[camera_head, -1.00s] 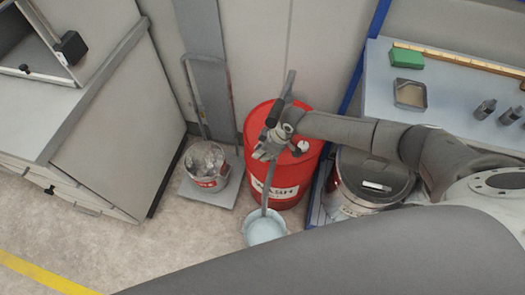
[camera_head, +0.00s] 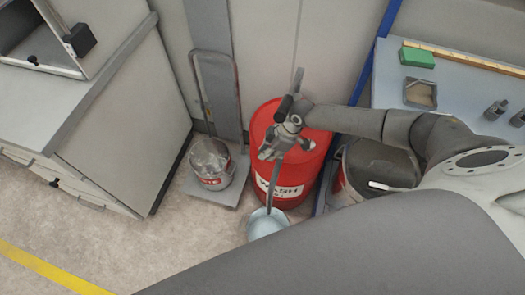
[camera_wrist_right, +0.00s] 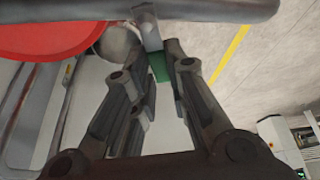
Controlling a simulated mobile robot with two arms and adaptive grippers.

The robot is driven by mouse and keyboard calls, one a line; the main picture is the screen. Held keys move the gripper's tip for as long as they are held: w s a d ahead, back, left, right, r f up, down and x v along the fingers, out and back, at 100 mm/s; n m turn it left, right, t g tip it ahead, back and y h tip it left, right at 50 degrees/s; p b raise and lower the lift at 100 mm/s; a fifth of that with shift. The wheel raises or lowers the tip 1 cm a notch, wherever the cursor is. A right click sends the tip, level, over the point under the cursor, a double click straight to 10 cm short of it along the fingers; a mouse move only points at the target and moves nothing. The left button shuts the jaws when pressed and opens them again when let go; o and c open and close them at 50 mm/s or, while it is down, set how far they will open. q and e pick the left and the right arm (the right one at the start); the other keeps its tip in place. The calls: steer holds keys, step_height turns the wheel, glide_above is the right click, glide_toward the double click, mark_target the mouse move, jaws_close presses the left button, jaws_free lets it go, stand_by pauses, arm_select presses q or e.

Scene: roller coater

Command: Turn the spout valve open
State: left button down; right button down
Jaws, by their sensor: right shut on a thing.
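A red drum (camera_head: 312,165) stands upright near the wall, with a thin grey spout pipe (camera_head: 272,188) running down in front of it to a pale blue bucket (camera_head: 267,224). My right gripper (camera_head: 268,153) is over the drum's front edge, at the pipe. In the right wrist view its fingers (camera_wrist_right: 160,68) are closed around a small green piece, which looks like the spout valve's handle (camera_wrist_right: 159,67). A grey bar, apparently the pipe (camera_wrist_right: 215,10), crosses the top there. The fingers partly hide the valve, and its angle is unclear. My left gripper is not in view.
A paint-marked pail (camera_head: 211,163) stands on a grey platform trolley (camera_head: 218,190) left of the drum. A large dark container (camera_head: 372,165) stands to its right, beside a blue-framed table (camera_head: 460,85). A grey cabinet (camera_head: 125,130) is at left. Floor in front is clear.

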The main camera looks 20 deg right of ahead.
steer(key=c, duration=1.4)
jaws_free()
steer(key=shift+v, duration=3.8)
steer(key=shift+c, duration=0.5)
